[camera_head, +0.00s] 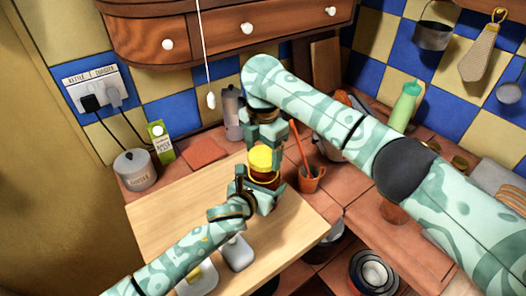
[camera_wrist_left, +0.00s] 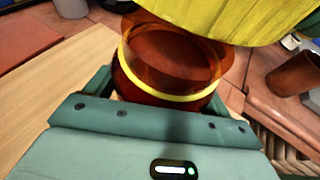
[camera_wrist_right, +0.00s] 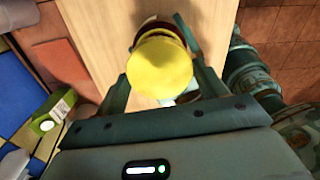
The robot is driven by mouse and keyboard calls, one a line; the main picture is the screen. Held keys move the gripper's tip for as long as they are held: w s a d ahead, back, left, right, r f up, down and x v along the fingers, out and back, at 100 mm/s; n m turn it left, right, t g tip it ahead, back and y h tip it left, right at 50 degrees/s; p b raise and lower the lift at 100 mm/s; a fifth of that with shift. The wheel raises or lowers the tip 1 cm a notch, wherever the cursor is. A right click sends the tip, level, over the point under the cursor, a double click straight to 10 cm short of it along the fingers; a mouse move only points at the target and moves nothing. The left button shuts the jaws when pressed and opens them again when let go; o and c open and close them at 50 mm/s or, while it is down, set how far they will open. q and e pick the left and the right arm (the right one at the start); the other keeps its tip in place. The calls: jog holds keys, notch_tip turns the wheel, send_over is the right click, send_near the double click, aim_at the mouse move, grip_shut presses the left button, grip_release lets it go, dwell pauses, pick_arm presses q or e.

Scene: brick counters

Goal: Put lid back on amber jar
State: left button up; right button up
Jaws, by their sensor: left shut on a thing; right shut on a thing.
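The amber jar (camera_head: 264,179) stands over the wooden board, and its open rim with a yellow band shows in the left wrist view (camera_wrist_left: 165,62). My left gripper (camera_head: 256,191) is shut around its body. The yellow lid (camera_head: 260,157) is in my right gripper (camera_head: 266,144), which is shut on it from above. In the left wrist view the lid (camera_wrist_left: 235,15) is above the jar's mouth, off to the right, with the glass opening uncovered. In the right wrist view the lid (camera_wrist_right: 160,68) hides most of the jar.
The wooden board (camera_head: 165,215) is mostly bare. A terracotta mug (camera_head: 311,178) with a utensil is right of the jar. A lidded canister (camera_head: 136,170), a green-white carton (camera_head: 160,144) and a metal pot (camera_head: 231,112) stand behind. A white item (camera_head: 237,253) lies in front.

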jog(key=shift+f, duration=0.3)
jog(key=shift+f, duration=0.15)
jog(key=shift+f, duration=0.75)
jog(key=shift+f, duration=0.6)
pick_arm(q)
jog(key=c, duration=0.5)
pick_arm(e)
jog(key=m, duration=0.6)
jog(key=shift+a, duration=0.1)
jog(key=m, duration=0.4)
jog(key=shift+w, duration=0.1)
